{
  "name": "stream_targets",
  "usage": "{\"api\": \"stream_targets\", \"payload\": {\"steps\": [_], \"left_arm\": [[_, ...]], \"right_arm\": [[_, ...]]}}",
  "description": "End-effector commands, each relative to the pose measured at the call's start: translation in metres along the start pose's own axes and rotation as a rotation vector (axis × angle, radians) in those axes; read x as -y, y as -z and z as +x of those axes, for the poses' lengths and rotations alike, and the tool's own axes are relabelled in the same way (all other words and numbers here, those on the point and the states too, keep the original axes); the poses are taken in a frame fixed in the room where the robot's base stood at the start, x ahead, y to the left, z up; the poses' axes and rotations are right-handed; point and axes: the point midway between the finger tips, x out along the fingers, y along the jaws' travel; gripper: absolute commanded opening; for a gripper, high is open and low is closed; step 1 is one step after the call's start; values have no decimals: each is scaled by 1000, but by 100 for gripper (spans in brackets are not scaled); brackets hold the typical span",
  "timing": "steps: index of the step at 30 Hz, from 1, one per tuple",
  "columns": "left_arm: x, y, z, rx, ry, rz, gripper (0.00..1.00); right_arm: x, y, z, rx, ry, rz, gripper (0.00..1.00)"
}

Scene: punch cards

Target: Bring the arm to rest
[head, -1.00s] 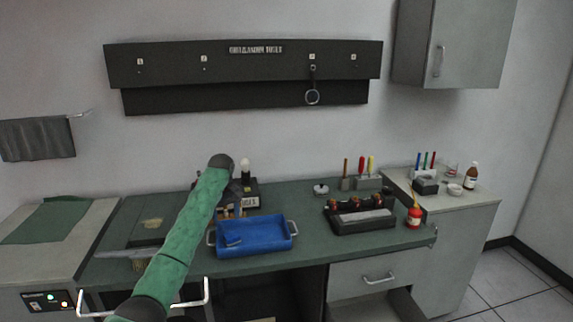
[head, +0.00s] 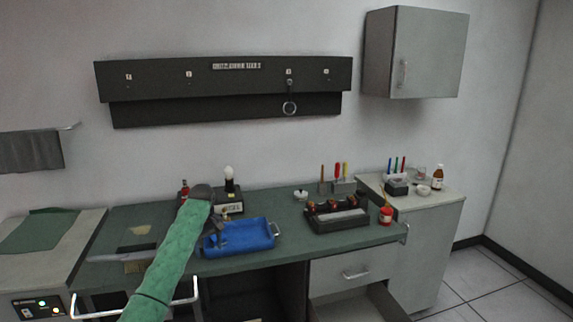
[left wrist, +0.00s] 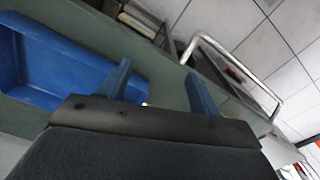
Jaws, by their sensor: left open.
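My left arm, in a green sleeve, reaches up from the bottom of the head view over the front of the bench. Its gripper (head: 212,240) shows dark and small beside the left end of the blue tray. The blue tray (left wrist: 75,65) lies to the left of the fingers there, and in the head view the tray (head: 240,250) sits on the bench. My right gripper is in neither view.
A drawer (head: 355,270) and metal rails (head: 192,292) are at the front. A grey cabinet (head: 415,55) hangs at the right.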

Motion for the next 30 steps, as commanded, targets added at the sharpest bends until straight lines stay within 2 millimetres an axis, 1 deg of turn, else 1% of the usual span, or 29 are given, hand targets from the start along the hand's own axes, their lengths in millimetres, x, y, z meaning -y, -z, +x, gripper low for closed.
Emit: {"api": "stream_targets", "payload": {"steps": [1, 5, 8, 11, 15, 17, 21, 25, 30], "left_arm": [[1, -6, 8, -2, -1, 11, 63], [4, -20, 26, -9, -5, 42, 63], [8, -35, 45, -14, -9, 74, 63], [13, -55, 69, -21, -14, 114, 63], [25, -91, 105, -36, -27, 182, 63], [31, -106, 118, -43, -32, 209, 63], [46, -144, 147, -60, -45, 272, 63], [63, -180, 171, -74, -57, 329, 63], [87, -228, 195, -96, -73, 398, 63]], "right_arm": [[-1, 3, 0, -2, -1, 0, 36], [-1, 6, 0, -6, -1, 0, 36], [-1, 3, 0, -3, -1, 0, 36], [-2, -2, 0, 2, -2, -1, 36], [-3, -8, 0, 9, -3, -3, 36], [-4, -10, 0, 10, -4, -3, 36], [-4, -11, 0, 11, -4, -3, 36], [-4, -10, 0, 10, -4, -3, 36], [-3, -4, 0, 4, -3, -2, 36]]}}
